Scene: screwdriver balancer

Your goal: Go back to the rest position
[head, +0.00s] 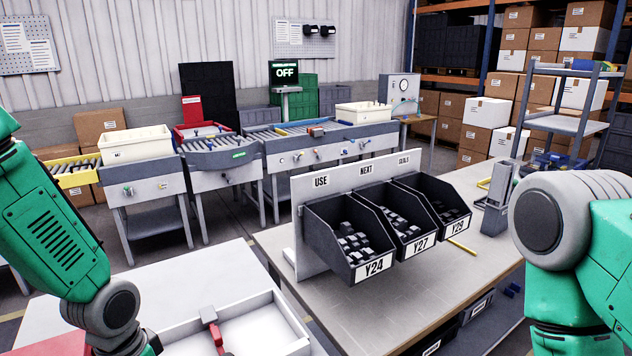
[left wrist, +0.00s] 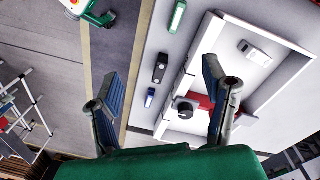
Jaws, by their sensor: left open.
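My left arm (head: 60,230) comes in from the left in the head view and bends down past the bottom edge, so its gripper is out of that view. In the left wrist view my left gripper (left wrist: 158,68) is open, its two blue-padded fingers wide apart with nothing held between them. It is over the edge of a white table (left wrist: 150,60), beside a white tray (left wrist: 285,42). My right arm (head: 590,240) shows at the right of the head view; its gripper is hidden below the frame.
A red-handled tool (head: 211,322) lies at the white tray (head: 285,316). A workbench (head: 400,300) carries black bins (head: 372,266) labelled Y24, Y27 and Y29. Roller conveyors (head: 215,155) stand behind. Small parts, one green (left wrist: 177,16), lie beside the tray.

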